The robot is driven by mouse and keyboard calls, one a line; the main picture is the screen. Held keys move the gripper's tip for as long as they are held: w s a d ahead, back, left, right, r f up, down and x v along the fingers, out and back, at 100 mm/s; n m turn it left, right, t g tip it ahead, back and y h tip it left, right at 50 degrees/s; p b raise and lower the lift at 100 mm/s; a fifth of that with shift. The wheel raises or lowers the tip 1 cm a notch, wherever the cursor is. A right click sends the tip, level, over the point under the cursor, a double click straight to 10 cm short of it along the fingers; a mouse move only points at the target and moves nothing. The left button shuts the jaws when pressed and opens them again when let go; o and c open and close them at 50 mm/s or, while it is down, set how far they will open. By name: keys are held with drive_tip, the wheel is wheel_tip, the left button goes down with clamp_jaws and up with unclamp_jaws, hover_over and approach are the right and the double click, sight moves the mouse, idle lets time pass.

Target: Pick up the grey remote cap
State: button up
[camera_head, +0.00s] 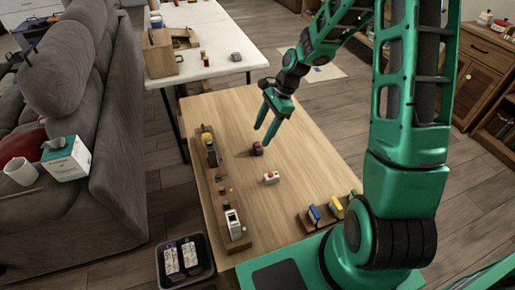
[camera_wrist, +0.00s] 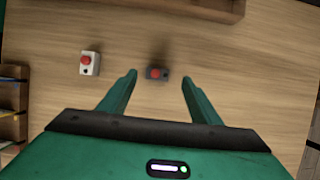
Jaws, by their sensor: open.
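A small dark grey block with a red button, which looks like the grey remote cap (camera_head: 257,149), lies on the wooden table (camera_head: 300,150). In the wrist view the dark grey block (camera_wrist: 164,75) lies between the fingertips, with room on both sides. My gripper (camera_head: 262,136) is open and empty, pointing down above and close to the block; it also shows in the wrist view (camera_wrist: 160,77). I cannot tell the exact height of the fingertips over the table. A white block with a red button (camera_head: 271,178) lies nearer the front, and left of the fingers in the wrist view (camera_wrist: 89,64).
A long wooden rack (camera_head: 218,190) with several items runs along the table's left side. A smaller rack (camera_head: 328,214) with blue and yellow items stands at the front right. A black bin (camera_head: 162,268) is on the floor. The wood around the dark block is clear.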

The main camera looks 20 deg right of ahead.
sight(258, 148)
drive_tip(key=shift+s+d+f+x, duration=0.1)
drive_tip(key=shift+d+x, duration=0.05)
drive_tip(key=shift+x, duration=0.8)
drive_tip(key=shift+s+d+f+x, duration=0.1)
drive_tip(key=shift+d+x, duration=0.05)
drive_tip(key=shift+x, duration=0.8)
drive_tip(key=shift+d+x, duration=0.15)
drive_tip(key=shift+x, duration=0.85)
drive_tip(key=c, duration=1)
